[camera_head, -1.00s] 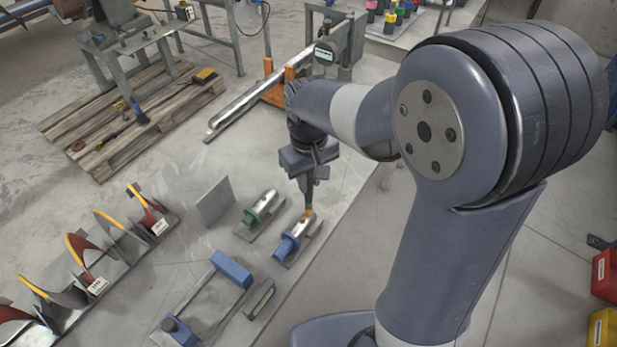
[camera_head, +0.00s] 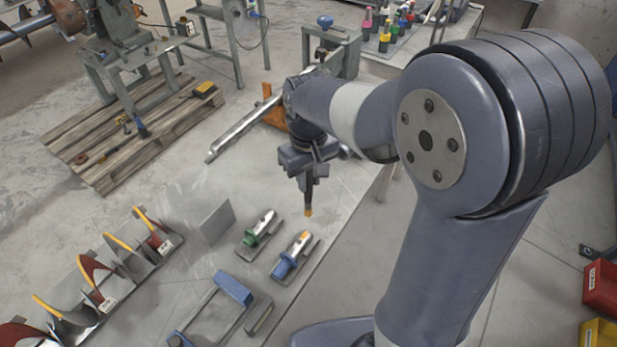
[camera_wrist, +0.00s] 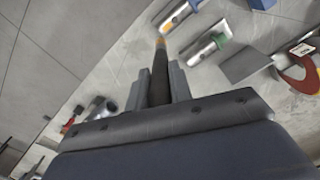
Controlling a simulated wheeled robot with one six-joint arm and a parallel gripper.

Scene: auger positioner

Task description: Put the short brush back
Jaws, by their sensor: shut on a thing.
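My gripper (camera_head: 309,178) is shut on a slim dark tool with an orange-tan tip, which looks like the short brush (camera_head: 308,210). The brush hangs tip down over the floor plate, and its tip appears above the blue-collared metal cylinder (camera_head: 293,254) in the head view. A green-collared metal cylinder (camera_head: 261,229) lies to its left. In the wrist view the dark brush (camera_wrist: 160,65) stands out between the two fingers (camera_wrist: 158,88). Its tip points toward the blue-collared cylinder (camera_wrist: 178,18), with the green-collared one (camera_wrist: 207,48) to the right. The brush's upper end is hidden by the gripper.
A wooden pallet (camera_head: 75,160) with loose tools lies at the left, below a grey metal stand. Several auger flights (camera_head: 140,245) line the lower left. A blue-ended frame (camera_head: 232,288) lies in front. Red and yellow bins (camera_head: 603,288) stand at the right edge.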

